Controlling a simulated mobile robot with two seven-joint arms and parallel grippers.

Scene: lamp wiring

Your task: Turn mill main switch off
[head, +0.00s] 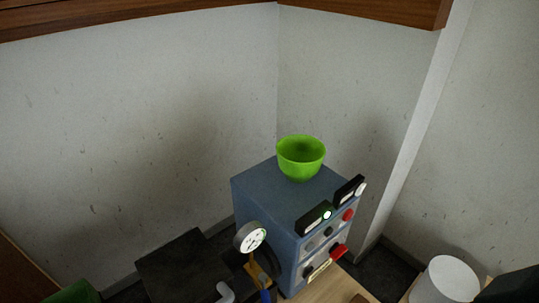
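A blue cabinet (265,195) with controls on its front face stands near the room corner. A red switch handle (338,251) sticks out low on that face, and a smaller red knob (348,215) sits higher on the right. A dark knob (328,232) is between them. I cannot read any label, so I cannot tell which control is the mill main switch or its position. Two black units with pale round ends, the left one (314,219) and the right one (349,189), sit along the top front edge. Neither of my grippers shows.
A green bowl (301,158) stands on the cabinet top. A wooden surface (338,286) lies in front. A white cylinder (447,281) is at lower right. Walls close in behind.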

